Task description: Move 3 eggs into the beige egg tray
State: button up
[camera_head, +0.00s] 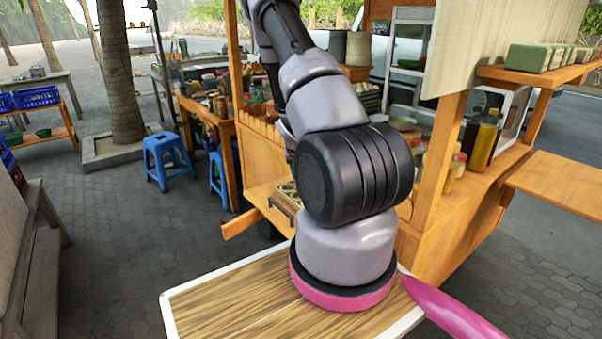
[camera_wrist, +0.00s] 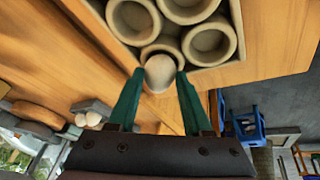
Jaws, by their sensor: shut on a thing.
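My gripper (camera_wrist: 157,80) shows in the wrist view with its green fingers closed on a pale egg (camera_wrist: 159,73). The egg overlaps one round cup of the beige egg tray (camera_wrist: 166,46) in the picture. I cannot tell whether it touches the cup. The tray's other visible cups look empty. In the head view, part of the beige tray (camera_head: 289,190) shows beside my arm at the wooden cart. My gripper is hidden behind my arm there.
The wooden cart (camera_head: 440,225) has posts and a side shelf (camera_head: 560,183) with bottles nearby. A light wooden table top (camera_head: 225,300) lies in front. Blue stools (camera_head: 167,160) stand to the left. Paved ground at left is mostly open.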

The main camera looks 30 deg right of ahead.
jog(key=shift+f, duration=0.6)
dwell(0.3)
jog(key=o, duration=0.9)
jog(key=shift+c, duration=0.2)
jog(key=shift+r, duration=0.1)
jog(key=v, duration=1.1)
